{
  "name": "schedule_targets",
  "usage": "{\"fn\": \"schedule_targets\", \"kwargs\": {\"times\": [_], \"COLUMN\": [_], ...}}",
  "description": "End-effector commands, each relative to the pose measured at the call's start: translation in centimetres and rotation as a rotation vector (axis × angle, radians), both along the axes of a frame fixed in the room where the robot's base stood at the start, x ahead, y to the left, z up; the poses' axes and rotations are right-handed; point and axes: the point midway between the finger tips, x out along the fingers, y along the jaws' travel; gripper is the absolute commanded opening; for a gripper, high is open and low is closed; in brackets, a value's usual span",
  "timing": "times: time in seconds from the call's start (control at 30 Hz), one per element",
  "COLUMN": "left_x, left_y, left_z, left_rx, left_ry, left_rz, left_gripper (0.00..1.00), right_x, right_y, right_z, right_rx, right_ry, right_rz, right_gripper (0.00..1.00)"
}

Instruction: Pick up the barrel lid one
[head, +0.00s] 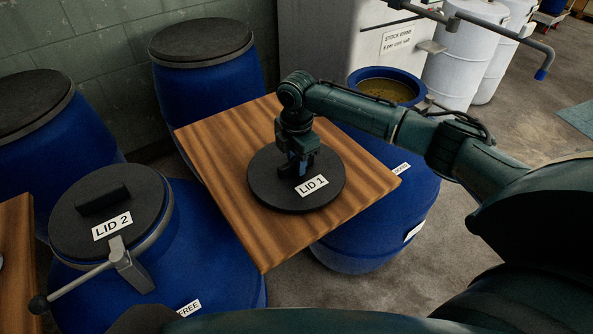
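The round black barrel lid one (262,190), labelled "LID 1", lies flat on a square wooden board. My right gripper (298,170) points down at the middle of this lid, just behind its white label. Its fingers are at the lid's top, and the handle there is mostly hidden by them. I cannot tell whether they are closed on it. My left gripper is not in view.
The wooden board (230,215) rests among blue barrels. Lid 2 (75,225) sits on a barrel at left, with a clamp lever (75,287). An open blue barrel (385,75) stands behind the board. White drums (462,50) stand at the back right.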

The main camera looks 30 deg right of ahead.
Motion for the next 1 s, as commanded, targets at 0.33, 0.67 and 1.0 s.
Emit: {"fn": "schedule_targets", "kwargs": {"times": [0.33,0.67,1.0], "left_x": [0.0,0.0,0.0], "left_y": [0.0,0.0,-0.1], "left_z": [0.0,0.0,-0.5], "left_rx": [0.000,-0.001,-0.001], "left_ry": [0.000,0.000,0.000], "left_rz": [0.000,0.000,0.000], "left_gripper": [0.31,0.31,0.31], "right_x": [-0.1,0.0,0.1], "right_y": [0.0,0.0,0.0], "right_z": [-0.1,-0.1,4.2], "right_rx": [-0.001,-0.001,0.001], "right_ry": [0.002,0.002,-0.004], "right_rz": [0.000,0.000,0.000], "right_gripper": [0.00,0.00,0.00]}}
